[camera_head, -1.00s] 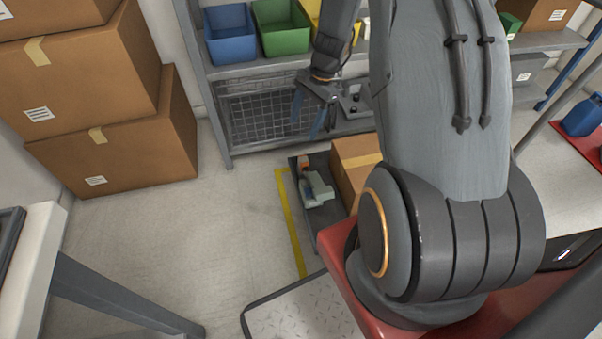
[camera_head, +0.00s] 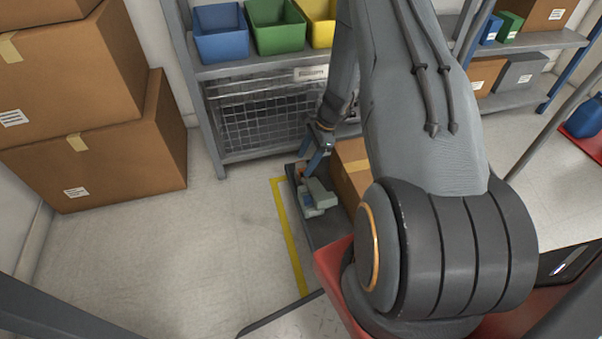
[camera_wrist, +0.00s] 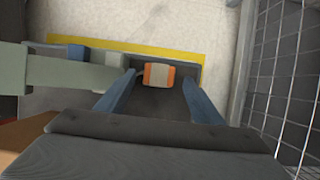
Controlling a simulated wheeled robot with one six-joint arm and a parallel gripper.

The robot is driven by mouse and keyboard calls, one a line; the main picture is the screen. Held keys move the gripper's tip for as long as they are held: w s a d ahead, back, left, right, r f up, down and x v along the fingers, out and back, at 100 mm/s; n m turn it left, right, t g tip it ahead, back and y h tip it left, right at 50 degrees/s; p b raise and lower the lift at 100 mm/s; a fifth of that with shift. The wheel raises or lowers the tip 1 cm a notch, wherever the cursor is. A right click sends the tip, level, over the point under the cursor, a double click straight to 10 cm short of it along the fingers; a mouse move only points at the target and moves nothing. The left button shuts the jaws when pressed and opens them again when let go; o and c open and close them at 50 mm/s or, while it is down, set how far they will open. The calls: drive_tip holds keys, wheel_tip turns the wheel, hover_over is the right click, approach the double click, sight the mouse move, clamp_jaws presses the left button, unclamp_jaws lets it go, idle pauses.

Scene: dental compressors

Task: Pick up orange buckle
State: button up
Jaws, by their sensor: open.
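The orange buckle (camera_wrist: 159,75), orange with a pale middle band, lies on a dark grey platform (camera_wrist: 182,60) near the floor. In the wrist view it shows between and just beyond the two blue fingertips of my gripper (camera_wrist: 162,98). The fingers are apart, with nothing between them that I can see gripped. In the head view my gripper (camera_head: 307,160) points down over the platform's far end, and a small orange patch of the buckle (camera_head: 299,170) shows beside the fingers. The rest of it is hidden there.
A pale green-grey object (camera_wrist: 70,75) lies close left of the fingers in the wrist view. A cardboard box (camera_head: 352,170) stands on the platform's right. A wire mesh panel (camera_wrist: 285,70) rises at right. Open floor lies left of the yellow line (camera_head: 290,240).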

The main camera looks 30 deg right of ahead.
sight(302, 164)
drive_tip(key=b+x, duration=0.1)
drive_tip(key=x, duration=0.2)
drive_tip(key=shift+a+f, duration=0.3)
drive_tip(key=shift+c, duration=0.4)
drive_tip(key=c, duration=1.1)
drive_tip(key=shift+r, duration=0.15)
